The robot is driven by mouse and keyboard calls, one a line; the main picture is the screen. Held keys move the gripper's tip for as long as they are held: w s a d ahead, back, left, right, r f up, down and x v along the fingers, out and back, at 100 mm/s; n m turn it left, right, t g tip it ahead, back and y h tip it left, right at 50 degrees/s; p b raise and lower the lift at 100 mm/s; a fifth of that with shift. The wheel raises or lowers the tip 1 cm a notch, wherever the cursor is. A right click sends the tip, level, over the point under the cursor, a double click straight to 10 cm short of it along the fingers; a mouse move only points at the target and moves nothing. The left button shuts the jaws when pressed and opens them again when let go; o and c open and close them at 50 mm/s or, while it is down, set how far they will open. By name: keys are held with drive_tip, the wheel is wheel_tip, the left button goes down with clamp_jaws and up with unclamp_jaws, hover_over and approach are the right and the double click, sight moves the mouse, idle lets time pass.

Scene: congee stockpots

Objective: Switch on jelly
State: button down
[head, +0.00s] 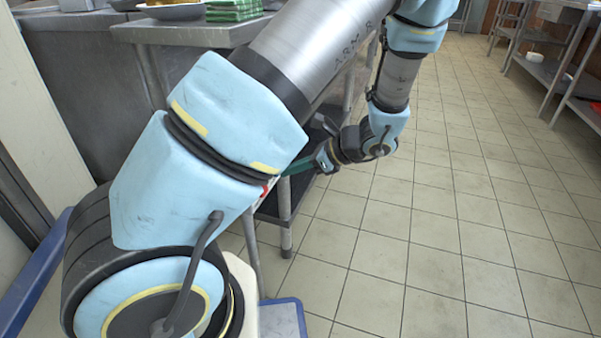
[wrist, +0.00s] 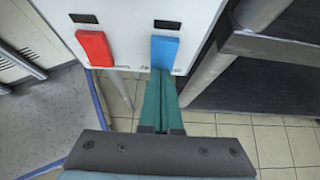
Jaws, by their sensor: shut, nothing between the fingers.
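In the wrist view a white panel (wrist: 130,18) carries a red switch (wrist: 95,48) on the left and a blue switch (wrist: 164,52) on the right. Each has a small dark label above it and faint lettering below, too small to read. I cannot tell which one is jelly. My gripper (wrist: 162,78) has green fingers, closed together and empty. Its tips are at the lower edge of the blue switch; whether they touch it is unclear. In the head view my gripper (head: 297,167) is partly hidden behind my arm, which also covers most of the panel.
A dark shelf unit (wrist: 270,60) with a metal leg (wrist: 212,70) stands just right of the panel. A steel table (head: 185,32) holds green items (head: 234,10) at the back left. Open tiled floor (head: 450,220) lies to the right, with metal racks beyond.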

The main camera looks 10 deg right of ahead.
drive_tip(key=shift+a, duration=0.1)
idle(0.3)
drive_tip(key=shift+w+a+p, duration=0.1)
drive_tip(key=shift+p, duration=0.2)
drive_tip(key=shift+r, duration=0.1)
drive_tip(key=shift+r+y+p, duration=0.3)
drive_tip(key=shift+r+p, duration=0.4)
drive_tip(key=shift+p, duration=0.35)
